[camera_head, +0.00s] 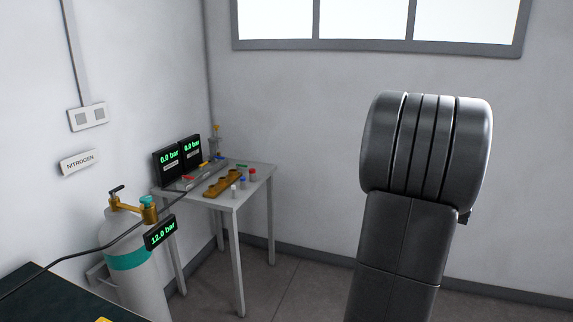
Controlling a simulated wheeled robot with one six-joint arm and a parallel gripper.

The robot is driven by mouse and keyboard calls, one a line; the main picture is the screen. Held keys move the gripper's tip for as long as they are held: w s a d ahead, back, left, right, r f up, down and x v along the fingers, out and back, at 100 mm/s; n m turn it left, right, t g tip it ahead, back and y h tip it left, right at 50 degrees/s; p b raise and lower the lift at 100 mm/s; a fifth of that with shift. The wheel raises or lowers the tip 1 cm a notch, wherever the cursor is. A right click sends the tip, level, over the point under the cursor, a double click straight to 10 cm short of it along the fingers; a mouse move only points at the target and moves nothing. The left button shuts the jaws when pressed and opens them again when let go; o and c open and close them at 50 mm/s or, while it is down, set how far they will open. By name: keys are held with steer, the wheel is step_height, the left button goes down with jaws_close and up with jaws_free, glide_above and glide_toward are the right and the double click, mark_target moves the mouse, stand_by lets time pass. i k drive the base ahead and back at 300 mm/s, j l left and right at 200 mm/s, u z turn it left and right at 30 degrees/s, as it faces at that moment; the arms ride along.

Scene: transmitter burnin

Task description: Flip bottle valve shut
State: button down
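The nitrogen bottle (143,285) stands upright at the lower left, pale grey with a teal band. On its top is a brass valve with a small black handle (116,188). A brass regulator with a teal knob (147,200) sits to the right of the valve. A display (160,232) beside it reads 12.0 bar. At this size I cannot tell the exact setting of the handle. My dark arm stands at the right of the picture, well apart from the bottle. My gripper's fingers do not show.
A grey table (262,176) behind the bottle bears two displays (178,159) reading 0.0 bar, a brass block (223,184) and small coloured fittings. A dark worktop (60,300) fills the lower left corner. Floor is open between table and arm.

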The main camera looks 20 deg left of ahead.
mark_target(112, 193)
steer(key=i+j+u, duration=0.1)
steer(key=i+u, duration=0.35)
steer(key=i+l+u, duration=0.15)
steer(key=i+u, duration=0.35)
steer(key=i+l+u, duration=0.3)
steer(key=i+u, duration=0.4)
steer(key=u, duration=0.2)
steer(key=i+u, duration=0.3)
steer(key=u, duration=0.15)
steer(key=i+l+u, duration=0.1)
steer(key=i+u, duration=0.15)
steer(key=u, duration=0.25)
steer(key=i+l+u, duration=0.2)
steer(key=u, duration=0.25)
steer(key=i+l+u, duration=0.15)
